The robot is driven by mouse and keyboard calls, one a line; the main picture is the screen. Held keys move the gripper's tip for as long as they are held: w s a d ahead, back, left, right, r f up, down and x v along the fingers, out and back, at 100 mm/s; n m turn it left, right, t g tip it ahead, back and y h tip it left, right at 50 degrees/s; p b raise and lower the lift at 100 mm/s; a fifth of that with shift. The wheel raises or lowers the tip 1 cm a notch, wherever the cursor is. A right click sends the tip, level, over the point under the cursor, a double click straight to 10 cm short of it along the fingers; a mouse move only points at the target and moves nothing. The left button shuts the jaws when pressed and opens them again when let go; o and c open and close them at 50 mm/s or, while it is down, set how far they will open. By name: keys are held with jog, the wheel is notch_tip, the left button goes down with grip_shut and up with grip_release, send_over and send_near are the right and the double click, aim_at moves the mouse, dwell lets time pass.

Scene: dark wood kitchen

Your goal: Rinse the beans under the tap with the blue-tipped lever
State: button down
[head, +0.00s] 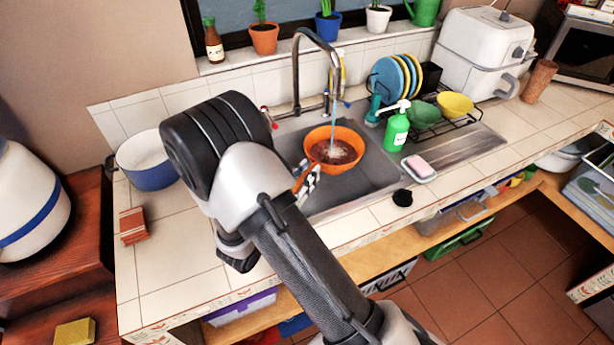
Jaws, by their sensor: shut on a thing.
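The orange bowl (352,166) is at the sink, under the tap (299,68), with dark reddish-brown beans (326,154) inside. A stream of water (334,112) falls from the spout into the bowl, and a pale splash shows on the beans. The blue-tipped lever (347,104) is on the right of the tap; a red-tipped lever (270,116) is on the left. My gripper (307,180) is at the bowl's near left side, shut on its edge. My arm hides part of the fingers and the sink's left side.
A green soap bottle (396,131), a pink soap on a dish (419,166) and a black round thing (402,197) are right of the bowl. A dish rack with plates and bowls (455,104) stands behind. A blue pot (147,163) is at the left. The front left counter is mostly clear.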

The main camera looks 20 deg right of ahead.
dwell(0.4)
jog(key=shift+d, duration=0.6)
jog(key=shift+a, duration=0.15)
jog(key=shift+a, duration=0.5)
jog(key=shift+d, duration=0.2)
jog(key=shift+d, duration=0.45)
jog(key=shift+a, duration=0.65)
jog(key=shift+s, duration=0.1)
